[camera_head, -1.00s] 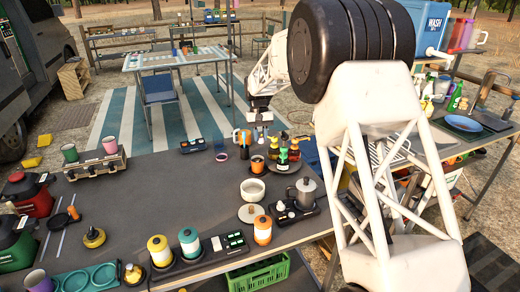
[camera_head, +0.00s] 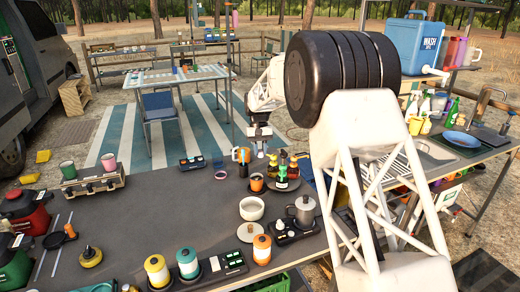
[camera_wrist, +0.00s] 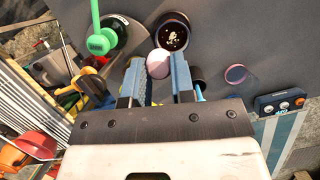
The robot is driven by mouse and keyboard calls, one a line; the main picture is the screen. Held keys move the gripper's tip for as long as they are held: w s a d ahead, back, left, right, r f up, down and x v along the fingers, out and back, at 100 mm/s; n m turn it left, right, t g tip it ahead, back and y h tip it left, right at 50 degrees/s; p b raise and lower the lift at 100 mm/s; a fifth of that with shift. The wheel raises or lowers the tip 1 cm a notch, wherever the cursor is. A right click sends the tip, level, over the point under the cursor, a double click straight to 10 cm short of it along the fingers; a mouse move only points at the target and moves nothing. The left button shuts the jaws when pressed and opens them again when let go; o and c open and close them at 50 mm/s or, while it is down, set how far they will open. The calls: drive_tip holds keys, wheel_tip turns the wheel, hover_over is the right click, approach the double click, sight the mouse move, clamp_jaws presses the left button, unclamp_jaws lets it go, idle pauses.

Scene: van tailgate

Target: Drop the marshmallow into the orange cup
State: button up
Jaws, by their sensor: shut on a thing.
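The marshmallow (camera_wrist: 158,65) is a pale pink, round piece between the fingertips of my gripper (camera_wrist: 160,78) in the wrist view. The gripper is shut on it. The orange cup (camera_head: 256,182) stands on the dark table in the head view, with dark contents. In the wrist view its dark round opening (camera_wrist: 173,32) shows just beyond the marshmallow, which looks close to its near rim. In the head view my gripper (camera_head: 259,150) is small, behind the cup in the picture, and the marshmallow cannot be made out there.
A green-topped bottle (camera_wrist: 110,38) stands left of the cup in the wrist view. A small black control box (camera_wrist: 280,101) lies right. The table's middle left is clear.

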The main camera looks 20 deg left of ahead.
drive_tip(key=shift+f, duration=2.55)
drive_tip(key=o, duration=1)
drive_tip(key=shift+c, duration=0.2)
drive_tip(key=v, duration=0.7)
drive_tip(key=shift+r, duration=0.4)
drive_tip(key=shift+w, duration=0.1)
